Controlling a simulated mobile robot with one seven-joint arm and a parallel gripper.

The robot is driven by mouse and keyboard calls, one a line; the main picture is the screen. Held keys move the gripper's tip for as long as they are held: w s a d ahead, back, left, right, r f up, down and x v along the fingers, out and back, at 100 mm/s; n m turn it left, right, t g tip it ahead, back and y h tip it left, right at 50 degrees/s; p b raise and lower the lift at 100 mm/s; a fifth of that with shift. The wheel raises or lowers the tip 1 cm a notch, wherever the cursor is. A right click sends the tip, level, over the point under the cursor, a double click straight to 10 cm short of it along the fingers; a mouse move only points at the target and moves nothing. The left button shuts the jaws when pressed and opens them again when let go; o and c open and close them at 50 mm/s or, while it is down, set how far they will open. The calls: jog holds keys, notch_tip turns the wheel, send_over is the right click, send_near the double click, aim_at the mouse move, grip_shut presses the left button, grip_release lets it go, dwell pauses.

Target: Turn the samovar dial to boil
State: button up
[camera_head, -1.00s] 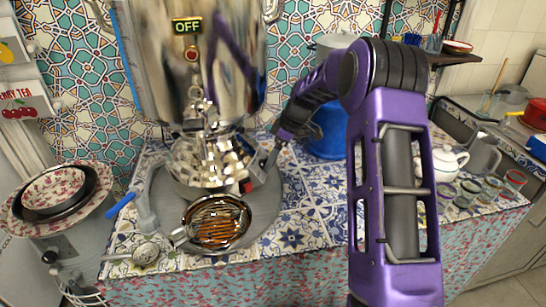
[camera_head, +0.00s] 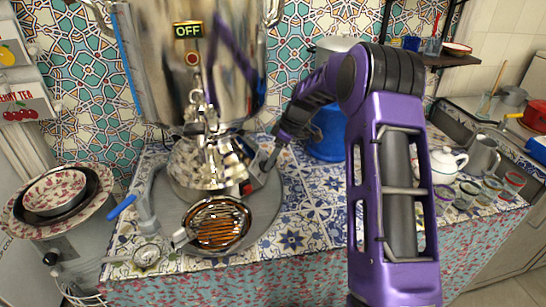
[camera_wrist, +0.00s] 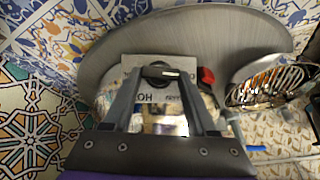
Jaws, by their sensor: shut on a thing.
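The silver samovar (camera_head: 170,70) stands on a round grey tray (camera_head: 265,215), and its display (camera_head: 187,30) reads OFF. In the wrist view, the black dial (camera_wrist: 159,71) sits on a pale panel (camera_wrist: 140,62) with dark lettering, seen upside down and partly covered. My gripper (camera_wrist: 160,76) has one finger on each side of the dial and is shut on it. In the head view, my gripper (camera_head: 262,168) reaches the samovar's lower right side from the right. The dial itself is hidden there.
A red part (camera_wrist: 207,76) sits just beside the panel. A strainer pan (camera_head: 215,224) lies in front of the samovar, close to my gripper. A blue container (camera_head: 328,133) and white teapot (camera_head: 446,163) stand to the right.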

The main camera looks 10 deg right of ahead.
jog(key=shift+w+d+r+m+g+y+p, duration=0.15)
jog(key=shift+m+g+p, duration=0.1)
jog(key=shift+m+p, duration=0.25)
jog(key=shift+a+r+m+g+y+p, duration=0.15)
jog(key=shift+m+g+p, duration=0.15)
jog(key=shift+p, duration=0.35)
jog(key=shift+w+d+f+m+g+y+p, duration=0.1)
jog(key=shift+m+g+y+p, duration=0.15)
jog(key=shift+m+p, duration=0.3)
jog(key=shift+w+d+f+m+g+y+p, duration=0.1)
jog(key=shift+m+g+y+p, duration=0.1)
jog(key=shift+m+p, duration=0.3)
jog(key=m, duration=0.1)
jog(key=m+g+y+p, duration=0.1)
jog(key=shift+d+f+m, duration=0.15)
jog(key=shift+f+m, duration=0.1)
jog(key=shift+m, duration=0.1)
jog(key=shift+m+y, duration=0.55)
jog(key=shift+m, duration=0.35)
jog(key=shift+w+g, duration=0.1)
jog(key=shift+g, duration=0.2)
jog(key=o, duration=1.4)
jog(key=shift+c, duration=0.2)
jog(key=shift+d, duration=0.1)
jog(key=v, duration=0.7)
jog(key=shift+d, duration=0.2)
